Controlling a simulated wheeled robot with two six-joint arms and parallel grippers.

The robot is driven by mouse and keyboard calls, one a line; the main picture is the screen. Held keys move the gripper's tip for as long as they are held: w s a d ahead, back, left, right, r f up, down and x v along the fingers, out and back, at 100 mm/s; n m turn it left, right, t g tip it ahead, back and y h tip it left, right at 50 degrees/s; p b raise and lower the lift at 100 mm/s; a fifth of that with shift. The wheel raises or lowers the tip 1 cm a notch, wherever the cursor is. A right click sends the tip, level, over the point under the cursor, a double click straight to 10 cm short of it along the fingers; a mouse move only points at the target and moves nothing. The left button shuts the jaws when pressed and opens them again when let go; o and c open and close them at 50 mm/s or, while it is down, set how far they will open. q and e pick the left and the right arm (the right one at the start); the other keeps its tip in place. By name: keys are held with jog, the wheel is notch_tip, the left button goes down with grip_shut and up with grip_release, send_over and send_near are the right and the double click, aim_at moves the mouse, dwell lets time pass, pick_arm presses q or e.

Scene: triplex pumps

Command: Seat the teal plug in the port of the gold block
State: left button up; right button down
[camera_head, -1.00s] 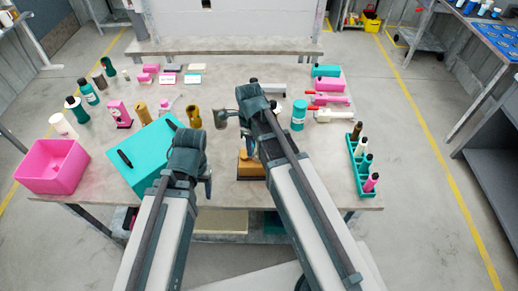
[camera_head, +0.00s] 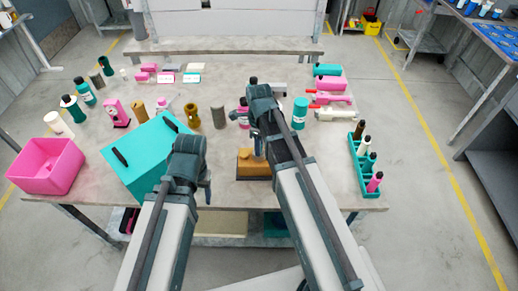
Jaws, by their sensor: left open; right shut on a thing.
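The gold block (camera_head: 246,167) sits on a dark base near the front middle of the table. My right gripper (camera_head: 259,150) points down over the back right of the block, partly hidden by its own arm. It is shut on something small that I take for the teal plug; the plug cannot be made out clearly. Whether it touches the block or its port cannot be told, and the port is hidden. My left gripper (camera_head: 207,192) is open and empty at the front edge, left of the block.
A teal box (camera_head: 150,150) and a pink bin (camera_head: 45,168) stand at the left. A grey cylinder (camera_head: 219,117) and a gold part (camera_head: 191,115) stand behind the block. A teal rack (camera_head: 361,180) with bottles is at the right.

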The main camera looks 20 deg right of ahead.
jog(key=shift+f, duration=0.2)
jog(key=c, duration=0.7)
grip_release()
jog(key=shift+r, duration=0.1)
jog(key=shift+o, duration=0.2)
jog(key=shift+r, duration=0.15)
notch_tip(320, 180, up, 12)
jog(key=p, duration=1.2)
jog(key=s+a+n, duration=0.5)
jog(key=s+n, duration=0.2)
jog(key=n, duration=0.7)
jog(key=s+a+n+h, duration=0.1)
jog(key=s+a+n, duration=0.4)
jog(key=n, duration=0.8)
jog(key=shift+s+a+n, duration=0.25)
jog(key=shift+s+n, duration=0.15)
jog(key=shift+s, duration=0.75)
